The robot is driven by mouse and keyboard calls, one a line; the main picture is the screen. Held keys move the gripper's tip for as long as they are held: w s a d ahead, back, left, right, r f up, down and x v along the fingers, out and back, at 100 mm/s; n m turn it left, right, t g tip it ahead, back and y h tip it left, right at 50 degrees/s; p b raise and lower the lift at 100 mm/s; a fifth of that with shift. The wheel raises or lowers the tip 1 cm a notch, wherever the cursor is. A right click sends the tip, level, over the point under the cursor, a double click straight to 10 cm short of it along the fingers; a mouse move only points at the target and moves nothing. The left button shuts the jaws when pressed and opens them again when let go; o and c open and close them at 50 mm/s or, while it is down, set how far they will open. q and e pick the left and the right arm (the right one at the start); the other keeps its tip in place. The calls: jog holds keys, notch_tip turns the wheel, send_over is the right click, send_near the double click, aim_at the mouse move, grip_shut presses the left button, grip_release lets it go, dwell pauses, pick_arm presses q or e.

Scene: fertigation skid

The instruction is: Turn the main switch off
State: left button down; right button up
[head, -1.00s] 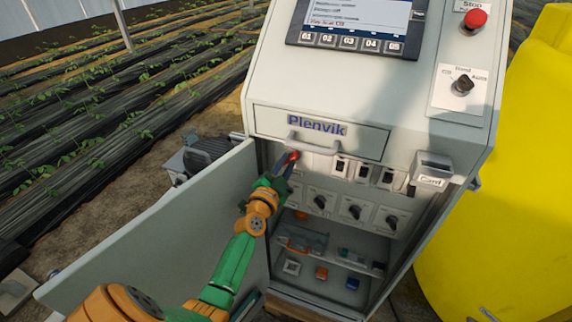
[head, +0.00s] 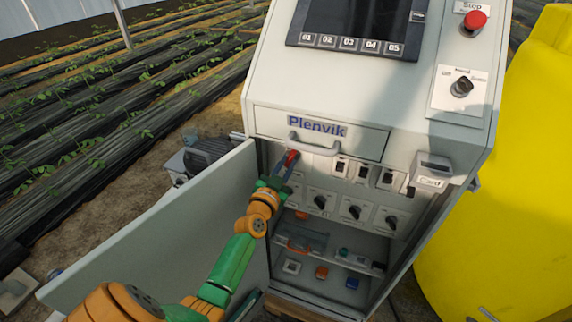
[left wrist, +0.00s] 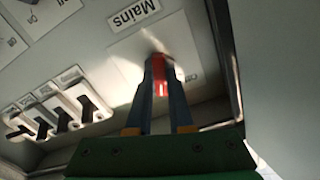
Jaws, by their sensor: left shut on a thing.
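The main switch is a red handle (head: 291,157) at the top left inside the open cabinet, under the drawer front. My left gripper (head: 284,169) reaches up to it from below and is shut on it. In the left wrist view the red handle (left wrist: 161,88) sits between the two blue fingers of my left gripper (left wrist: 160,72), in front of a pale plate (left wrist: 120,50). The label "Mains" (left wrist: 134,14) is beside that plate. The fingers hide part of the handle. My right gripper is not in view.
The open cabinet door (head: 165,230) stands left of my left arm. Breakers (head: 363,172) and rotary knobs (head: 354,212) are right of the main switch. A drawer handle (head: 312,145) juts out just above. The display (head: 355,22) is dark. A yellow tank (head: 510,180) stands at right.

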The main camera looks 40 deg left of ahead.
pick_arm(q)
jog(key=n, duration=0.6)
jog(key=shift+r, duration=0.1)
jog(key=n, duration=0.6)
jog(key=shift+n, duration=0.4)
jog(key=shift+r, duration=0.1)
jog(key=c, duration=1)
grip_release()
jog(key=shift+o, duration=1)
jog(key=shift+w+d+f, duration=0.1)
jog(key=shift+w+f, duration=0.05)
jog(key=shift+f, duration=0.05)
jog(key=v, duration=0.7)
jog(key=shift+p, duration=0.4)
